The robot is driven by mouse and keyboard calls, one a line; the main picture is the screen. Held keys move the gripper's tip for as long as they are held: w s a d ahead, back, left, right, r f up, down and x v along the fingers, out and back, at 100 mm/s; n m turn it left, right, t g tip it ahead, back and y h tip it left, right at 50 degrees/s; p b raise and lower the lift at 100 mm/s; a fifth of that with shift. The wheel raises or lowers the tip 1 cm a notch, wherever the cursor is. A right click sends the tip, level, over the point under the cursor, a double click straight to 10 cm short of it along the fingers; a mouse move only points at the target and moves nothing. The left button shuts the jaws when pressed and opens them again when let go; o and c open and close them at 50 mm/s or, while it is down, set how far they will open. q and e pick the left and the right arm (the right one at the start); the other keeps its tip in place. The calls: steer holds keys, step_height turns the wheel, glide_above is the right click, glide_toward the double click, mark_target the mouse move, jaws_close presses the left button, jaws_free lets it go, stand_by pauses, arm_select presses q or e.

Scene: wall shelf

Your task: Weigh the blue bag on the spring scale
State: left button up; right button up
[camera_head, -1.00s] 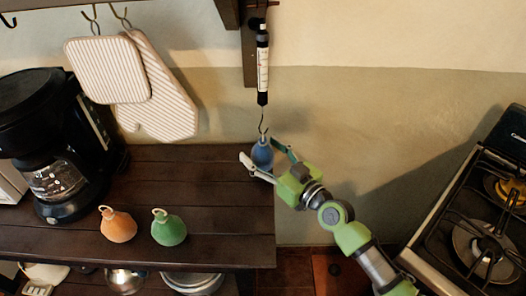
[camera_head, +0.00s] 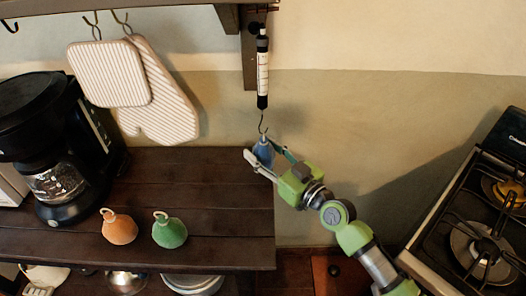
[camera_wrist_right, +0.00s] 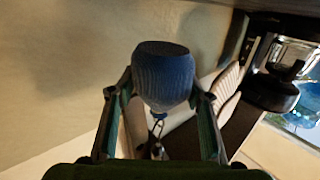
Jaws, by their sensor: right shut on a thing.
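The blue bag (camera_head: 263,152) is between the fingers of my right gripper (camera_head: 264,158), which is shut on it. The bag also shows in the right wrist view (camera_wrist_right: 163,78), with its loop (camera_wrist_right: 158,117) pointing away from the gripper's top. The spring scale (camera_head: 262,72) hangs from the shelf bracket, with its hook (camera_head: 263,124) just above the bag. I cannot tell whether the loop is on the hook. The orange bag (camera_head: 119,228) and the green bag (camera_head: 169,232) stand on the wooden shelf. My left gripper is not in view.
The wooden shelf (camera_head: 215,190) is clear behind the two bags. A coffee maker (camera_head: 55,140) stands at its left. Striped oven mitts (camera_head: 160,100) hang on the wall. A stove (camera_head: 470,235) is at the right.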

steer(key=shift+d+r, duration=0.1)
steer(key=shift+r, duration=0.1)
steer(key=shift+r+p, duration=0.45)
steer(key=shift+r, duration=0.1)
stand_by(0.5)
steer(key=shift+r+p, duration=0.4)
steer(key=shift+r, duration=0.05)
stand_by(0.4)
